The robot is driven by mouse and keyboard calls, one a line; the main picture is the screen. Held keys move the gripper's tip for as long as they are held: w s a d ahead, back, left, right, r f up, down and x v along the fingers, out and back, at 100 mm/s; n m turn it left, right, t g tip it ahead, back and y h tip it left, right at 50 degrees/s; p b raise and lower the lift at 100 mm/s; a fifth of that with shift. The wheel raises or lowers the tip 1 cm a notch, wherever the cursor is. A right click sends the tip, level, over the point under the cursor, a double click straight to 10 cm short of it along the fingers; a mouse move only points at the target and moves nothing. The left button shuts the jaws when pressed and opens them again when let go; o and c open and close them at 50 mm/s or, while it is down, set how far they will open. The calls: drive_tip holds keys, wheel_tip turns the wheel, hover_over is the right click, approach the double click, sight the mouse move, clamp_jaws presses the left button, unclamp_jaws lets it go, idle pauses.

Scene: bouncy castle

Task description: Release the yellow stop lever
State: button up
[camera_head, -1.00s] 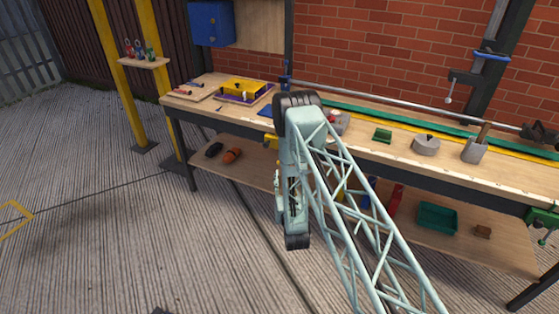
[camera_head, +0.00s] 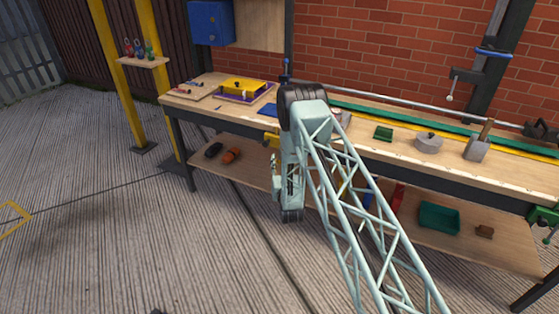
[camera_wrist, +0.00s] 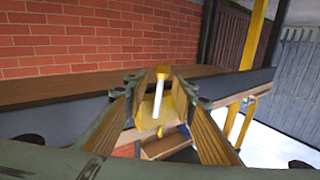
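The yellow mount also shows in the head view (camera_head: 271,139), partly hidden by my arm. My gripper (camera_wrist: 155,92) is open, with one finger on each side of the lever in the wrist view. I see gaps between the fingers and the shaft, and cannot tell how deep the lever sits between them. In the head view my arm hides most of the gripper.
The workbench (camera_head: 400,160) runs along a brick wall (camera_head: 390,50). On it are a yellow-topped box (camera_head: 243,88), a green block (camera_head: 383,133) and a grey round part (camera_head: 428,143). A teal bin (camera_head: 438,218) stands on the lower shelf.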

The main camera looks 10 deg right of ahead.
drive_tip(key=shift+w, duration=0.75)
clamp_jaws()
